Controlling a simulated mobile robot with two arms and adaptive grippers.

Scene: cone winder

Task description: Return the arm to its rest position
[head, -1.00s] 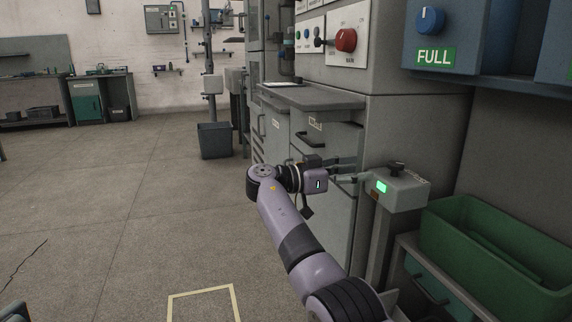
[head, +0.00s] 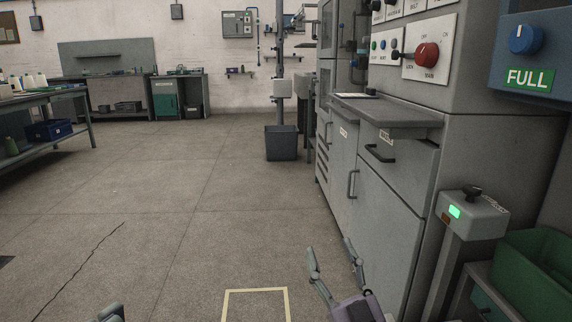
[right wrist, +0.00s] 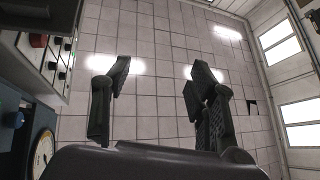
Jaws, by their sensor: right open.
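My right gripper (head: 332,257) is low in the head view, in front of the grey machine cabinet. Its two fingers point up and stand apart with nothing between them. In the right wrist view the open fingers (right wrist: 158,80) show against the tiled ceiling. Most of my right arm is below the head picture. A small grey-blue part at the bottom left edge of the head view may belong to my left gripper; its jaws cannot be made out.
The grey machine cabinet (head: 378,205) has a jutting shelf (head: 400,116). A post with a green-lit box (head: 475,213) and a green bin (head: 535,275) stand at right. A dark bin (head: 281,143) stands farther back.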

